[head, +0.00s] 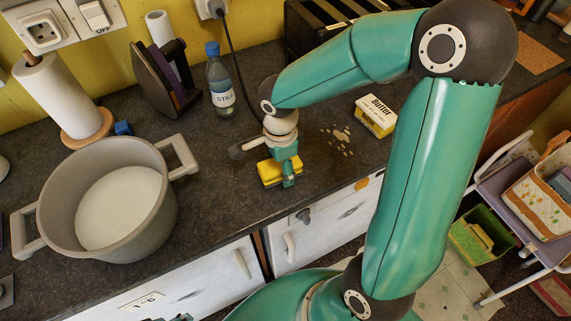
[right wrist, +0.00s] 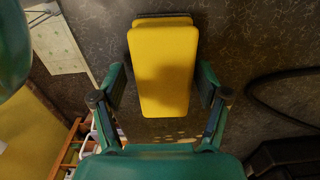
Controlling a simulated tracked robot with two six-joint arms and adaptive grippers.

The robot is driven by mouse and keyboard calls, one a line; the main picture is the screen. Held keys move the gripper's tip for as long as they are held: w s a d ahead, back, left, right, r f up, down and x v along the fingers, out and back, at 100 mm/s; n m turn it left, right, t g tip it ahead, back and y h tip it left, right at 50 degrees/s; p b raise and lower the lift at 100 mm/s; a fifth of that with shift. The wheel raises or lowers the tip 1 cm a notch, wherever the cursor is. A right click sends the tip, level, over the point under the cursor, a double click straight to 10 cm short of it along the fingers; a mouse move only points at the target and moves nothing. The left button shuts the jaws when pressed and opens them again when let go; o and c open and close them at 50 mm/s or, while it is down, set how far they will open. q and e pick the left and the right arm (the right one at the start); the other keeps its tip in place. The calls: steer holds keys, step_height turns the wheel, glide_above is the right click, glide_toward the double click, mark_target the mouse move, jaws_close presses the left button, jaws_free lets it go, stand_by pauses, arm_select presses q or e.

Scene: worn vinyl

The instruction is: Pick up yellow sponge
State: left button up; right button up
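The yellow sponge (head: 267,173) lies on the dark worktop near its front edge in the head view, partly hidden by my right gripper (head: 288,172). In the right wrist view the sponge (right wrist: 164,75) is a long yellow block, with a darker layer at its far end. It sits between the two fingers of my right gripper (right wrist: 160,88). The fingers are open, with a narrow gap on each side of the sponge. A small teal piece at the bottom edge of the head view may be part of my left gripper; its fingers cannot be made out.
A large grey pot (head: 50,200) stands to the left. A water bottle (head: 220,85), an iron (head: 160,85) and a paper roll (head: 62,95) stand behind. A butter box (head: 376,115) lies to the right, with crumbs (head: 341,138) beside it. A cart (head: 530,200) is at far right.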

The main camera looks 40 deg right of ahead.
steer(key=c, duration=0.7)
steer(key=shift+r, duration=0.15)
step_height(320, 180, up, 20)
steer(key=shift+f, duration=0.1)
steer(key=shift+o, duration=1.4)
steer(key=shift+c, duration=1.7)
